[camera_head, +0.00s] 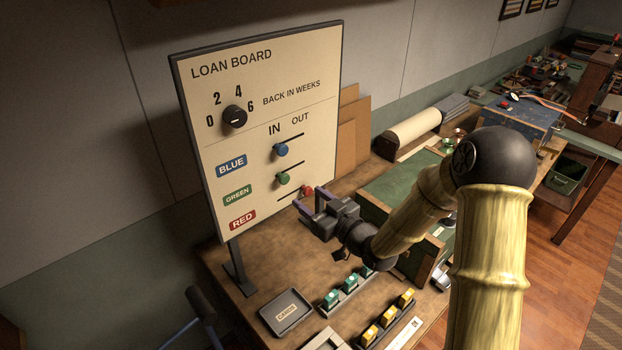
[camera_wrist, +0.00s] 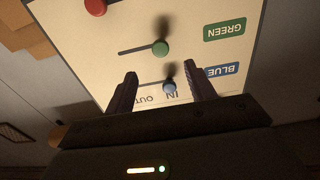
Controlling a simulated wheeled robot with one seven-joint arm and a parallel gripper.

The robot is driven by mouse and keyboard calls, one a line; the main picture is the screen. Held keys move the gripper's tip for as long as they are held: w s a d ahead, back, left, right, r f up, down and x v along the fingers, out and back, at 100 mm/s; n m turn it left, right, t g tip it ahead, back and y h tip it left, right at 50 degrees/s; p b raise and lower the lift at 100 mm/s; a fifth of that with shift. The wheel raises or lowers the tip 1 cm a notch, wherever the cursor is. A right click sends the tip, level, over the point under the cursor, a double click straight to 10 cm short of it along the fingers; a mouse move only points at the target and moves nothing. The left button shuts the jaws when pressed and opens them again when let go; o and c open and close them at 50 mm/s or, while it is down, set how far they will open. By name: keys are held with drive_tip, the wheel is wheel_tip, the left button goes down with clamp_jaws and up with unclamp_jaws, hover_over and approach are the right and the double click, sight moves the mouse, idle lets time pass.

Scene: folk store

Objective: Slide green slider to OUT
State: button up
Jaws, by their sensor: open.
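The green slider (camera_head: 284,179) is a round knob at the left, IN end of its slot on the upright loan board (camera_head: 262,65). In the wrist view the board appears upside down, and the green knob (camera_wrist: 160,48) shows beyond my fingertips, with its slot running left. My gripper (camera_head: 309,199) is open and empty in front of the board's lower right, near the red knob (camera_head: 307,190). In the wrist view my gripper (camera_wrist: 159,72) has its two fingers apart. The blue knob (camera_wrist: 169,88) shows between them in the picture; its depth from them is unclear.
The blue knob (camera_head: 281,149) sits at the left of the slot above green. A black dial (camera_head: 234,117) is higher up. Below stand a cards tray (camera_head: 287,311), teal blocks (camera_head: 331,299) and yellow blocks (camera_head: 388,320). A green-topped box (camera_head: 397,195) stands right, behind my arm.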

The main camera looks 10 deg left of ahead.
sight(286, 180)
drive_tip(key=p+x, duration=0.3)
drive_tip(key=x, duration=0.6)
drive_tip(key=shift+w+a, duration=0.2)
drive_tip(key=shift+a, duration=0.1)
drive_tip(key=shift+w+f, duration=0.1)
drive_tip(key=shift+a+b, duration=0.15)
drive_tip(key=shift+b, duration=0.35)
drive_tip(key=c, duration=0.8)
drive_tip(key=shift+o, duration=0.2)
